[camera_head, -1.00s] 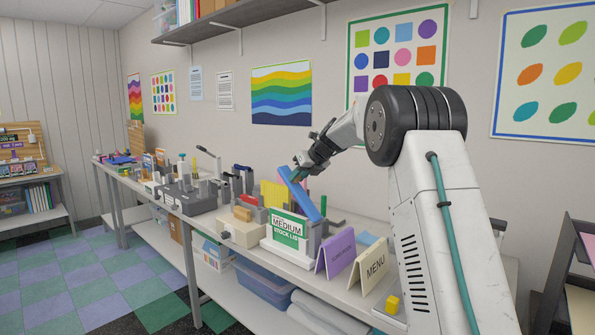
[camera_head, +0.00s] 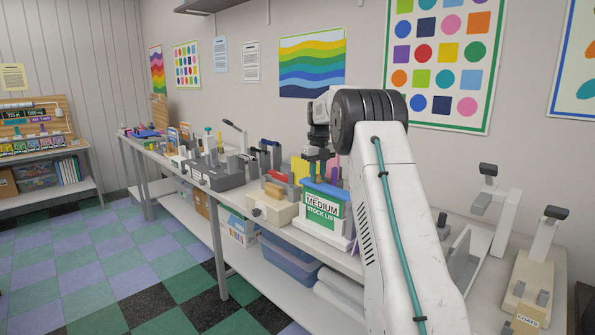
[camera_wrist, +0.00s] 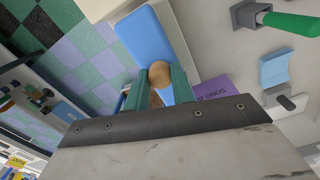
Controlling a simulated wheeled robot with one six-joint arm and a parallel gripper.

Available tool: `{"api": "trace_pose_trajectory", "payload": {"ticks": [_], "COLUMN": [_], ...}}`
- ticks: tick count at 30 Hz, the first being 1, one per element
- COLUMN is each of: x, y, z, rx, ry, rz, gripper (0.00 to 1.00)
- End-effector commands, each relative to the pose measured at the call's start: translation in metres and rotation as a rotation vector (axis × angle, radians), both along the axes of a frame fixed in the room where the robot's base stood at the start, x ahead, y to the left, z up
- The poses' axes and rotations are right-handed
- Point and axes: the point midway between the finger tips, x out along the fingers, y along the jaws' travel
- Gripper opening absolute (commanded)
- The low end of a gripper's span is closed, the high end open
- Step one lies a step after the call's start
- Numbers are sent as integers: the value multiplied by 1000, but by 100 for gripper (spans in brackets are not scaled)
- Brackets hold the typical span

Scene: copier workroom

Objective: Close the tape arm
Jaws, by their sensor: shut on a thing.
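The tape arm is a long blue bar (camera_head: 326,190), lying roughly level just behind and above the green-and-white "Medium stock list" sign (camera_head: 325,212). It also shows as a blue slab in the wrist view (camera_wrist: 150,38), with a round tan knob (camera_wrist: 160,73) at its near end. My gripper (camera_head: 316,172) points down at the bar; in the wrist view its two teal fingers (camera_wrist: 158,88) are on either side of the knob, shut on it. Whether the bar's underside touches its base is hidden behind the sign and my arm.
A beige box (camera_head: 268,206) and a grey device (camera_head: 215,175) stand to the left on the bench. A purple folded sign (camera_wrist: 212,90) is close beside my fingers. To the right stand grey and cream devices (camera_head: 490,215). A wall shelf hangs above.

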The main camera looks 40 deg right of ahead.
Motion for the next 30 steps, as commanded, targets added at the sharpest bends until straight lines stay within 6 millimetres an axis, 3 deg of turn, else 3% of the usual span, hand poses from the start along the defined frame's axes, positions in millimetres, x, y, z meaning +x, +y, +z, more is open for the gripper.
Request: {"api": "trace_pose_trajectory", "payload": {"ticks": [2,7,8,9,10,20,30], "x": [-3,-4,-4,-4,-4,-5,-4], "y": [-10,-11,-11,-11,-11,-13,-11], "z": [-4,-3,-3,-3,-3,2,55], "rx": [0,1,1,1,1,-1,-2], "ry": [17,17,17,17,17,16,14], "rz": [-11,-13,-13,-13,-13,-14,-12], "gripper": [0,0,32,44,46,46,46]}}
